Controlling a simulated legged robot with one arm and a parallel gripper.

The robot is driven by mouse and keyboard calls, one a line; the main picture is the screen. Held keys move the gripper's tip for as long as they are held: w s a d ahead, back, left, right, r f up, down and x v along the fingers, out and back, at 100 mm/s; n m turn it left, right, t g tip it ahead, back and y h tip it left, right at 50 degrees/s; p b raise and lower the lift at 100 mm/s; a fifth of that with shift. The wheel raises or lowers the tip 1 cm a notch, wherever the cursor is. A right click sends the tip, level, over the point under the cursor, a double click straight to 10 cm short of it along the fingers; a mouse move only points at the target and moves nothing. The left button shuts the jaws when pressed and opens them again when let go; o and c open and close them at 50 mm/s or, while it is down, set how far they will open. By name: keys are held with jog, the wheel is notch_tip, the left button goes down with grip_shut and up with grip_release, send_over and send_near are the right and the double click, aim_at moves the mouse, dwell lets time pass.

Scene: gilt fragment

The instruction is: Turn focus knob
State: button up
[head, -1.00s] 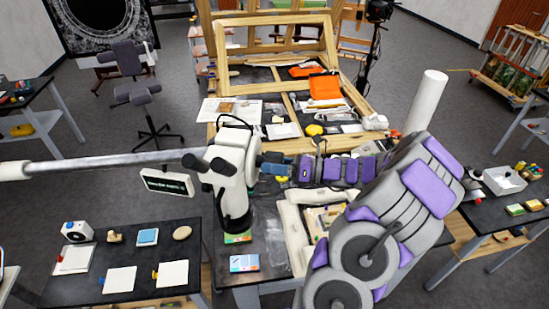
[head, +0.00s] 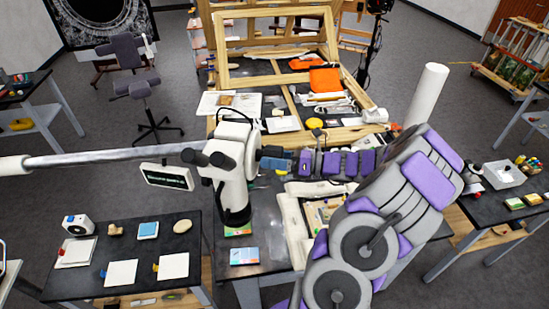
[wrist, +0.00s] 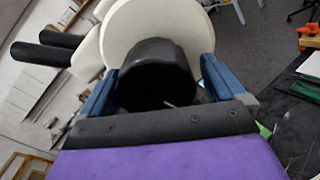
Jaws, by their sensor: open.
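The white microscope (head: 238,165) hangs on a long grey boom arm over the middle worktable, with black eyepieces on its left side. In the wrist view its white body (wrist: 140,25) carries a round black focus knob (wrist: 155,78). My gripper (wrist: 157,70) is open, with one blue finger on each side of the knob. Whether the fingers touch the knob I cannot tell. In the head view my gripper (head: 272,162) reaches the microscope's right side, and the knob is hidden there.
A small screen (head: 167,177) hangs below the boom. The worktable holds a pale padded frame (head: 292,225) and a colored box (head: 244,256). A dark side table (head: 130,240) with cards stands at the lower left. A wooden easel frame (head: 275,45) stands behind.

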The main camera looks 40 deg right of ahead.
jog(key=b+v, duration=0.2)
jog(key=v, duration=1.5)
jog(key=shift+s+d, duration=0.15)
jog(key=shift+d, duration=0.05)
jog(key=shift+a, duration=0.1)
dwell(0.7)
